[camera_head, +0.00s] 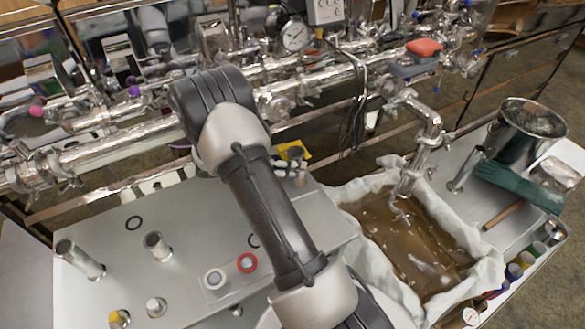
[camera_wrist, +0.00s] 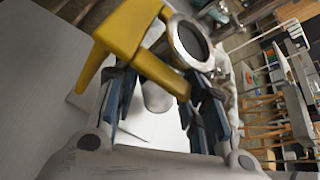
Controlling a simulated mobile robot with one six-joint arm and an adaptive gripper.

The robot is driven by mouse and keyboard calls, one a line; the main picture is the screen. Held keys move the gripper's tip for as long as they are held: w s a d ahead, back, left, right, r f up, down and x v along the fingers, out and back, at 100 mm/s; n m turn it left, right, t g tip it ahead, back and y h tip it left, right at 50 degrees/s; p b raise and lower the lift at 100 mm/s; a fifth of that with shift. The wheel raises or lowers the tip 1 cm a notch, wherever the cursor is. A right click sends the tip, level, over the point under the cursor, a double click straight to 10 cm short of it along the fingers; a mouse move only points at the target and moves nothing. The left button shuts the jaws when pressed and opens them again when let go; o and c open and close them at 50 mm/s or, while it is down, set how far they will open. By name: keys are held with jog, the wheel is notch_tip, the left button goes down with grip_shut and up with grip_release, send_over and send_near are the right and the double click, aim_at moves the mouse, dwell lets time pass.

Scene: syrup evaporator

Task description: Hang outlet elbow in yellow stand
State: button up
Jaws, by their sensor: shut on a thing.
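The yellow stand (camera_head: 292,151) shows just past my arm, in front of the pipe line. In the wrist view the yellow stand (camera_wrist: 131,28) is close, and its bar crosses in front of my fingers. My gripper (camera_wrist: 163,105) is shut on the outlet elbow, a shiny metal piece whose round open end (camera_wrist: 188,41) faces the camera beside the yellow bar. The elbow's lower part between the fingers is mostly hidden. I cannot tell whether the elbow rests on the stand. In the head view my arm hides most of the gripper.
Steel pipes with clamps (camera_head: 110,147) run behind the metal table (camera_head: 190,215). A cloth-lined pan (camera_head: 480,285) of brown liquid lies to the right, beneath a bent pipe (camera_head: 425,140). A steel bucket (camera_head: 510,135) stands farther right.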

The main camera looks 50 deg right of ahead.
jog(key=shift+w+d+f, duration=0.1)
jog(key=shift+w, duration=0.4)
dwell(0.3)
jog(key=shift+w+f, duration=0.2)
jog(key=shift+w, duration=0.05)
dwell(0.4)
jog(key=o, duration=1.3)
jog(key=shift+o, duration=0.2)
jog(key=v, duration=0.7)
jog(key=shift+r, duration=0.1)
